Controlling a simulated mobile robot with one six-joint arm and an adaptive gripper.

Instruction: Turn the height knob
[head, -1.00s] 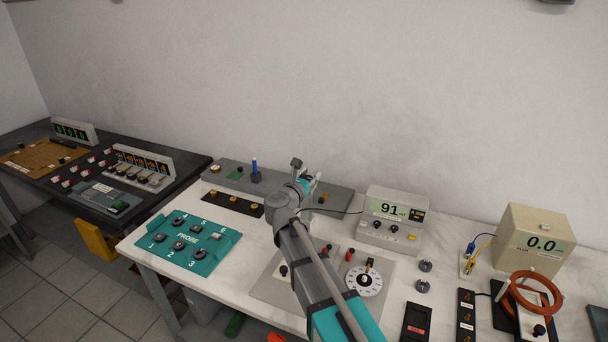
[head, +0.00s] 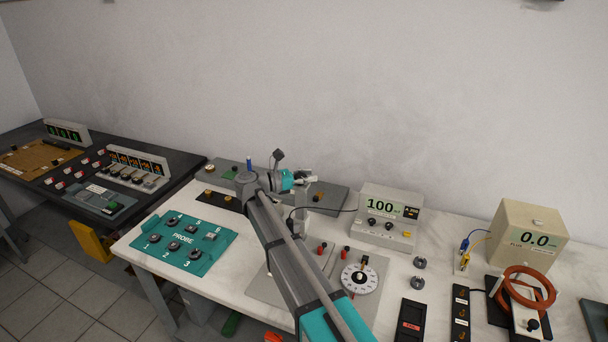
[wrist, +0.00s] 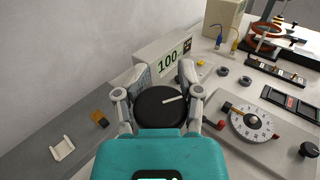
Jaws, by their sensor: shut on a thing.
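In the wrist view a round black knob (wrist: 160,110) with a white pointer line sits between the two fingers of my gripper (wrist: 164,80). I take it as the height knob; no label on it is readable. The fingers are shut on its sides. The pointer line points to the right. In the head view my gripper (head: 304,177) is over the grey base plate at the back of the white bench, and the knob is hidden there. The meter (head: 389,213) behind the bench's middle reads 100; it also shows in the wrist view (wrist: 168,62).
A white dial (head: 360,279) with a black centre knob is on a grey panel right of my arm. A teal probe board (head: 185,262) lies to the left. A beige box (head: 527,234) reading 0.0 and an orange coil (head: 526,286) stand at the right.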

